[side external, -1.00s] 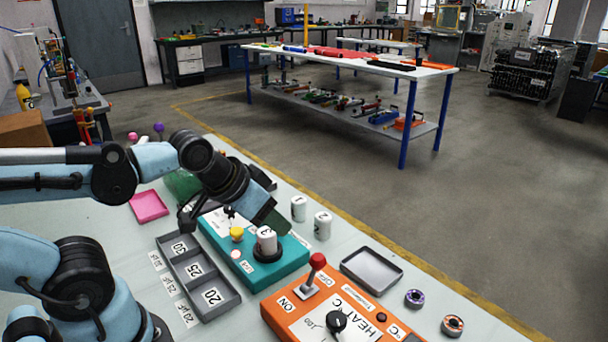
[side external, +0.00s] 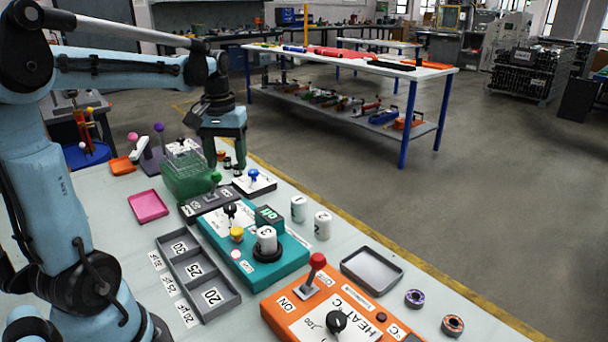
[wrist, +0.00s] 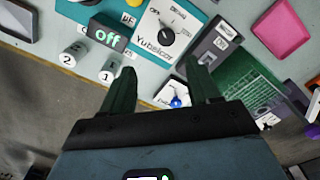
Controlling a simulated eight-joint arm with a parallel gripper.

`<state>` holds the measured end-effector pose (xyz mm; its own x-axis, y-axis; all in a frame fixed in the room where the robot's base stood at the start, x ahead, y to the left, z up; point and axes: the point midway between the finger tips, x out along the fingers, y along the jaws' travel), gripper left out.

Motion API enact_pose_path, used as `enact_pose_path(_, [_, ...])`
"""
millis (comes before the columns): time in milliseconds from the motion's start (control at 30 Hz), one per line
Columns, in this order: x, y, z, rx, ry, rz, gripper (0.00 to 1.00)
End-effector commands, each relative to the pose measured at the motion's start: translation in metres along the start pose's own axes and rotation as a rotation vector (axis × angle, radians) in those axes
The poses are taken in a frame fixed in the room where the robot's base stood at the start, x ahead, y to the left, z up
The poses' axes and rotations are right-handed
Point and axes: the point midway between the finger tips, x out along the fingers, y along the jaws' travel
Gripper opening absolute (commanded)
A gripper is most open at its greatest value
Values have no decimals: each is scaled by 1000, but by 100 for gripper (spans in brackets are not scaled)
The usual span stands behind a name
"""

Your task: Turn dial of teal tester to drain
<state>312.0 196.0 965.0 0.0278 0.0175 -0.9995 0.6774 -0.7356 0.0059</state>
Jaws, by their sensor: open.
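The teal tester (side external: 291,262) stands on the bench in the side view, with a white label panel and a black dial (side external: 231,211) on it. In the wrist view the dial (wrist: 166,37) sits on the white panel; its marks are too small to read. A small display (wrist: 107,35) on the tester reads "off" in green. A white cylinder marked 3 (side external: 266,238) stands in a black socket on the tester. My gripper (wrist: 163,76) is open and empty, above the bench, beyond the tester in the side view. In the wrist view the dial appears ahead, between the finger directions.
A yellow button (side external: 237,234) is near the dial. Two white cylinders (side external: 298,208) (side external: 322,225) stand beside the tester. An orange heater (side external: 325,310) stands in front.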

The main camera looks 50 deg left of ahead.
Motion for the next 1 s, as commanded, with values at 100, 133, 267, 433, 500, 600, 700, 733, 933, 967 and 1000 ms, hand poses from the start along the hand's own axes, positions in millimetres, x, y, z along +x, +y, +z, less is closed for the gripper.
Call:
enact_pose_path(100, [1, -10, -6, -38, -28, -6, 61])
enact_pose_path(133, [2, -10, -7, -41, -31, -6, 61])
enact_pose_path(267, [8, -11, -7, -44, -35, -7, 61])
enact_pose_path(433, [30, -11, -6, -42, -33, -7, 61])
enact_pose_path(500, [41, -11, -6, -42, -33, -7, 61])
enact_pose_path(600, [56, -11, -5, -42, -33, -7, 61])
enact_pose_path(700, [72, -11, -5, -41, -32, -7, 61])
enact_pose_path(733, [76, -11, -4, -41, -32, -7, 61])
enact_pose_path(933, [103, -11, -4, -41, -32, -7, 61])
enact_pose_path(967, [106, -11, -3, -41, -32, -7, 61])
enact_pose_path(1000, [110, -11, -4, -41, -32, -7, 61])
